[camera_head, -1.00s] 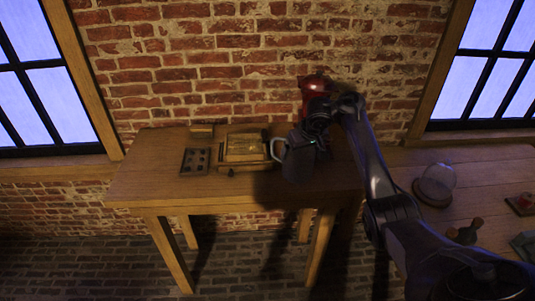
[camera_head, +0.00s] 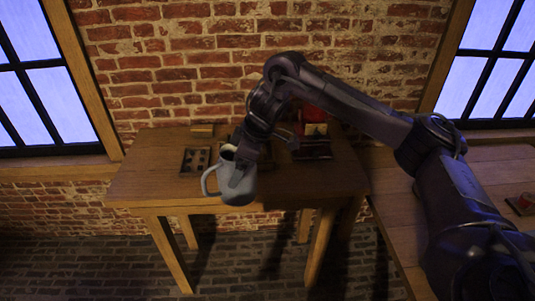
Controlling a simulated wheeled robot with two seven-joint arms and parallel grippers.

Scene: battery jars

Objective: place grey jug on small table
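The grey jug (camera_head: 238,187) hangs in my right gripper (camera_head: 246,155), tilted, in front of the front edge of the small wooden table (camera_head: 140,185). Its handle points left and its mouth faces up and left. The gripper appears shut on the jug, though the fingertips are dark and partly hidden. I cannot tell whether the jug touches the table edge. My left gripper is not in view.
A dark tray with round holes (camera_head: 194,160) and a small wooden block (camera_head: 202,130) lie on the table's left. A red object (camera_head: 309,125) stands at the back right. The table's left end is clear.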

